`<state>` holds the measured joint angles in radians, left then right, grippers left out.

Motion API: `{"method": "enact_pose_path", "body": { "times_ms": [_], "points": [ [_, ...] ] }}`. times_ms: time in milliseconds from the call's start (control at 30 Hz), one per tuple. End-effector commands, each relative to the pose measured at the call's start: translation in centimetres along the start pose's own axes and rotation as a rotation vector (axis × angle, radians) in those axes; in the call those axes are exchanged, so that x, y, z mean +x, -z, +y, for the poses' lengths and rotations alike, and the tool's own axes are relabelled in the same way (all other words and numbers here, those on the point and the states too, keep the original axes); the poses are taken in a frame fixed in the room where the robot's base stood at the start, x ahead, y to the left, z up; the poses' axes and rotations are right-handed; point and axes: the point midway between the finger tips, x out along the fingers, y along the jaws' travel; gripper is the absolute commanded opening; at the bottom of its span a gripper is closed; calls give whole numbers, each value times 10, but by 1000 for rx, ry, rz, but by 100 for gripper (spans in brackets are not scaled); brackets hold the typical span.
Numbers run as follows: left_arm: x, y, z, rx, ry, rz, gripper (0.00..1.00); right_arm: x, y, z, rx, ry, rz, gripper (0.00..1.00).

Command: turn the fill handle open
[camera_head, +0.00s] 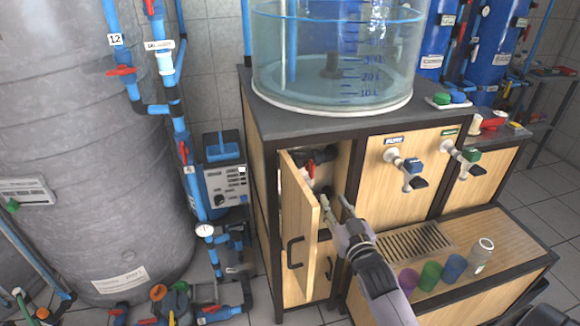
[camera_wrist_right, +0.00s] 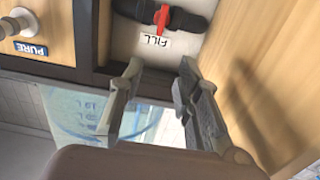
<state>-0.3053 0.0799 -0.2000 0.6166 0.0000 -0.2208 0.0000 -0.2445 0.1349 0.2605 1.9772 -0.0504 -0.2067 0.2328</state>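The red fill handle (camera_wrist_right: 162,17) sits on a black valve at the top of the right wrist view, above a white "FILL" label (camera_wrist_right: 153,41) that appears upside down. In the head view, red handle parts (camera_head: 310,168) show inside the open cabinet, partly hidden; I cannot tell there which one is fill. My right gripper (camera_head: 335,203) is at the cabinet opening, beside the open door. In the right wrist view its fingers (camera_wrist_right: 160,75) are spread, empty and apart from the handle. My left gripper is not in view.
The open wooden door (camera_head: 299,235) stands close left of my right gripper. A clear water tank (camera_head: 335,85) stands on top. Taps (camera_head: 408,168) are on the panels to the right. Cups (camera_head: 431,275) and a bottle stand on the lower ledge beside my right arm.

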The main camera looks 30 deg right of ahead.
Motion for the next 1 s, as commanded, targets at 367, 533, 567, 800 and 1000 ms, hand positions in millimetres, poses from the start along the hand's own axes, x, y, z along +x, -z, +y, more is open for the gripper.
{"method": "enact_pose_path", "body": {
  "times_ms": [367, 533, 567, 800, 1000],
  "points": [
    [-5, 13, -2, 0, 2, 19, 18, 60, 5, 1, -1, -1, 7, 31],
    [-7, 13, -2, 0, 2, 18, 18, 98, 4, 1, -1, -1, 5, 31],
    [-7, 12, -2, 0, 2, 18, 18, 104, 4, 1, -1, -1, 5, 31],
    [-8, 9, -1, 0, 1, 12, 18, 150, 4, 1, 0, -1, 5, 31],
    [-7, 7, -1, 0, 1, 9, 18, 169, 3, 0, -1, 0, 4, 31]
  ]
}}
